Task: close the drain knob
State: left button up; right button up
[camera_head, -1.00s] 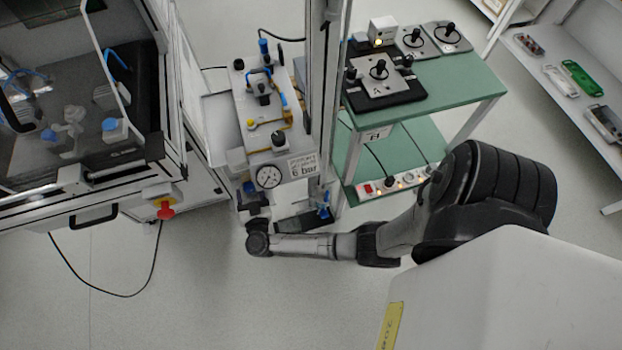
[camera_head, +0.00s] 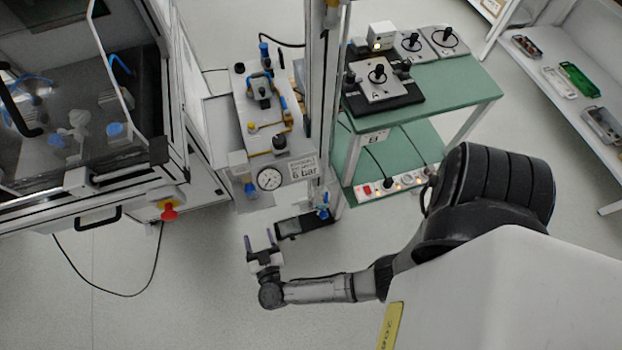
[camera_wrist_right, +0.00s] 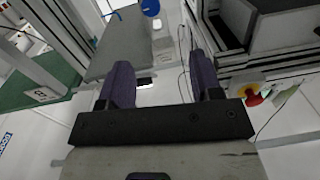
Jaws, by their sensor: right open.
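A pneumatic unit has a round pressure gauge (camera_head: 269,179) and a "6 bar" label. Left of the gauge is a white filter body with a blue knob (camera_head: 250,189) beneath it. Another small blue fitting (camera_head: 323,211) is at the foot of the metal column. I cannot tell for certain which blue part is the drain knob, or its setting. My right gripper (camera_head: 260,237) is open and empty, below and apart from the blue knob. In the right wrist view its two dark fingers (camera_wrist_right: 160,72) are spread, and a blue round part (camera_wrist_right: 150,7) is at the top edge. My left gripper is out of view.
A glass-walled machine with a red stop button (camera_head: 168,211) stands at left. A green table (camera_head: 455,85) with control boxes and a power strip (camera_head: 398,181) stands at right.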

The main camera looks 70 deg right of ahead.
jog(key=w+a+r+n+t+y+p, duration=0.15)
jog(key=a+r+n+t+y, duration=0.3)
jog(key=y, duration=0.45)
jog(key=w+a+r+n+t+y+p, duration=0.1)
jog(key=a+r+n+y+p, duration=0.15)
jog(key=r+n+y, duration=0.45)
jog(key=s+d+r+g+p, duration=0.1)
jog(key=s+d+r+g, duration=0.1)
jog(key=s, duration=0.4)
jog(key=s+d+r+n+g+h+p, duration=0.1)
jog(key=s+d+r+g, duration=0.1)
jog(key=s+d+g, duration=0.2)
jog(key=s+d+r+g+p, duration=0.2)
jog(key=s+d+r+g, duration=0.1)
jog(key=s+g, duration=0.4)
jog(key=shift+s+d+h, duration=0.15)
jog(key=shift+s+h, duration=0.15)
jog(key=shift+s, duration=0.05)
